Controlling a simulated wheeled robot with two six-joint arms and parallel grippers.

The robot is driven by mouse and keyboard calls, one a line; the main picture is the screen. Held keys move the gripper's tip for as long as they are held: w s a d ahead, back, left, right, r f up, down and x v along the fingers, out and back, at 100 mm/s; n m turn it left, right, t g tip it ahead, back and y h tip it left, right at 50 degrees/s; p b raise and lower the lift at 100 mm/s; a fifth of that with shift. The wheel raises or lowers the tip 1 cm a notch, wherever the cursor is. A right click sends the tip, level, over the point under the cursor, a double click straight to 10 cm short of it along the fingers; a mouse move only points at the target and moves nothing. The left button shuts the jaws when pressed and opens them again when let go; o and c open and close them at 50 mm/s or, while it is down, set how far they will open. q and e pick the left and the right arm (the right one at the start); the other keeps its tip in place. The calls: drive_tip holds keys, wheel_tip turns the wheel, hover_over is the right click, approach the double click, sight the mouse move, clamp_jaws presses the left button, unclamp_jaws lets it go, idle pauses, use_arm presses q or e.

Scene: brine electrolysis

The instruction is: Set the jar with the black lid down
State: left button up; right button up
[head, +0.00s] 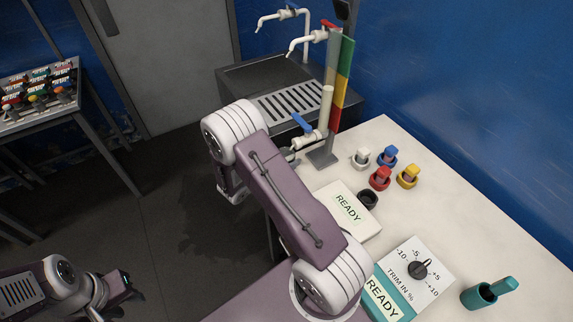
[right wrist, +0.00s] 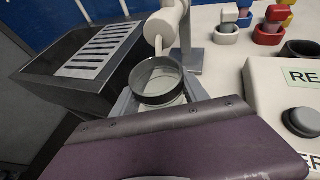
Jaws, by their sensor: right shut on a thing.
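In the right wrist view a round jar (right wrist: 158,94) with a black band around its top sits between the grey fingers of my right gripper (right wrist: 160,88), which is shut on it. Pale grey shows inside the band; I cannot tell whether a lid covers it. The jar is close below a white spout (right wrist: 158,44), and I cannot tell whether they touch. The jar's underside is hidden. In the head view my right arm hides the jar and right gripper. My left gripper (head: 127,288) is low at the left, away from the counter; its jaws are unclear.
An empty black cup (head: 368,199) stands on the counter beside white, blue, red and yellow cups with plugs. A READY box (head: 345,228), trim dial (head: 405,282) and teal holder (head: 480,296) are nearby. A grated sink (head: 292,104) and coloured post (head: 342,80) stand behind.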

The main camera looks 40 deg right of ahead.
wheel_tip(320, 180, down, 3)
drive_tip(key=shift+f, duration=0.2)
drive_tip(key=shift+f, duration=0.1)
drive_tip(key=shift+f, duration=0.1)
drive_tip(key=o, duration=1.6)
